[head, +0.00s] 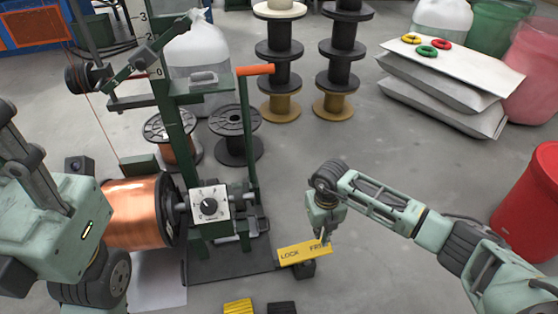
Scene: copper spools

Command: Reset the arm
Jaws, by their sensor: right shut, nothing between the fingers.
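My right arm comes in from the right. Its gripper (326,238) points down, shut and empty, just over the right end of a yellow "LOCK FREE" plate (290,257). I cannot tell whether the fingertips touch the plate. The fingers cover part of its lettering. My left arm stands at the left edge, in front of part of the copper spool; its gripper is not in view.
A green winding stand (176,150) with an orange-topped lever (246,120) and a copper spool (137,212) stands left of the plate. Stacked black spools (280,75) and white sacks (445,95) are behind. A red barrel (533,200) is at right.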

